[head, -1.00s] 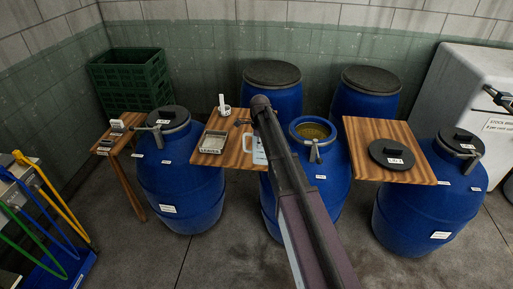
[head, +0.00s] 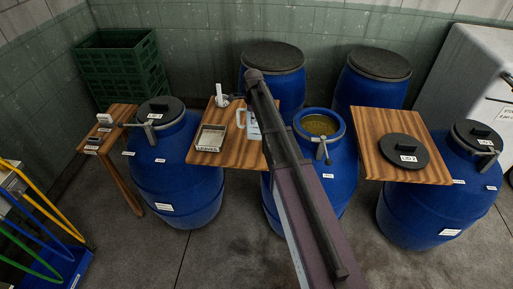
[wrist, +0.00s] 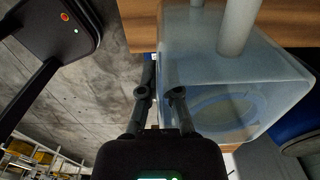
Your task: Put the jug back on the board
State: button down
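The jug is pale, translucent and box-like. In the head view the jug (head: 252,126) shows over the right part of the left wooden board (head: 233,151), with its white handle on its left; my arm hides part of it. In the wrist view the jug (wrist: 275,75) fills the upper right, close to the fingers. My gripper (wrist: 160,78) has its fingers close together with the jug's edge between them. The head view hides the gripper. I cannot tell whether the jug touches the board.
A tray labelled LEAVES (head: 209,139) and an upright white tool (head: 220,97) sit on the same board, left of the jug. An open blue barrel (head: 338,170) stands to its right. A second board (head: 380,122) carries a black lid (head: 403,151). A green crate (head: 122,68) stands behind.

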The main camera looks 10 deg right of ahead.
jog(key=shift+w+d, duration=0.15)
jog(key=shift+w, duration=0.2)
jog(key=shift+s+d, duration=0.1)
jog(key=s+d+f+b, duration=0.1)
jog(key=s, duration=0.8)
jog(key=s+d+f+b, duration=0.2)
jog(key=s, duration=0.7)
jog(key=shift+s+d, duration=0.3)
jog(key=shift+s, duration=0.05)
jog(key=w+a, duration=0.2)
jog(key=w, duration=0.4)
jog(key=w+a+f+b, duration=0.1)
jog(key=w+a, duration=0.2)
jog(key=w, duration=0.4)
jog(key=shift+w+a+f, duration=0.25)
jog(key=shift+w+a, duration=0.05)
jog(key=shift+a, duration=0.05)
jog(key=shift+w, duration=0.1)
